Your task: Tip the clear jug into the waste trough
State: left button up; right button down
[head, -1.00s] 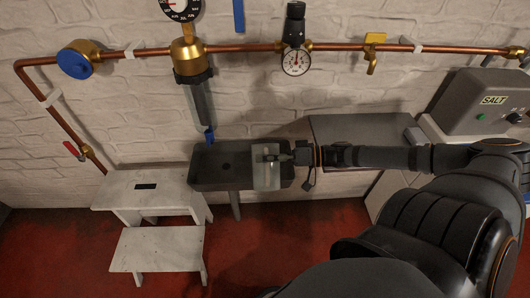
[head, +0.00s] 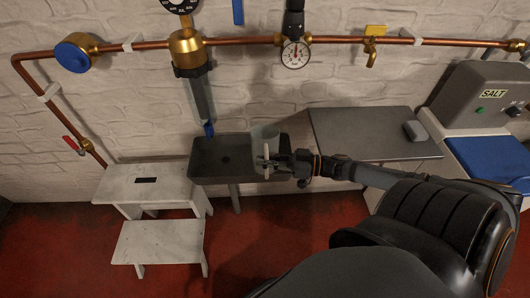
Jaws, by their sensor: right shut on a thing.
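The clear jug (head: 264,133) is a pale, see-through vessel over the right part of the dark grey waste trough (head: 205,172). My right gripper (head: 269,161) reaches in from the right and is shut on the jug, at a pale upright part that looks like its handle. The jug's body shows behind the fingers, toward the wall. It seems tilted, but I cannot tell how far or whether anything is in it. My left gripper is not in view.
A white step stool (head: 160,243) stands left of the trough. A grey-topped cabinet (head: 360,128) with a small grey object (head: 414,131) is to the right, beside a grey salt unit (head: 485,95) with a blue lid. Copper pipe (head: 240,41) and a filter (head: 200,95) are on the wall.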

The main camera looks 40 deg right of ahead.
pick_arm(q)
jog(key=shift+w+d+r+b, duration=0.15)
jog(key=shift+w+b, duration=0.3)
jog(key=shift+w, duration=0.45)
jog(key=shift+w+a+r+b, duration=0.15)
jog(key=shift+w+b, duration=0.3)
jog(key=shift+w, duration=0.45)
pick_arm(e)
jog(key=shift+w+d+f+n, duration=0.1)
jog(key=shift+w+f+n, duration=0.05)
jog(key=shift+f+n, duration=1)
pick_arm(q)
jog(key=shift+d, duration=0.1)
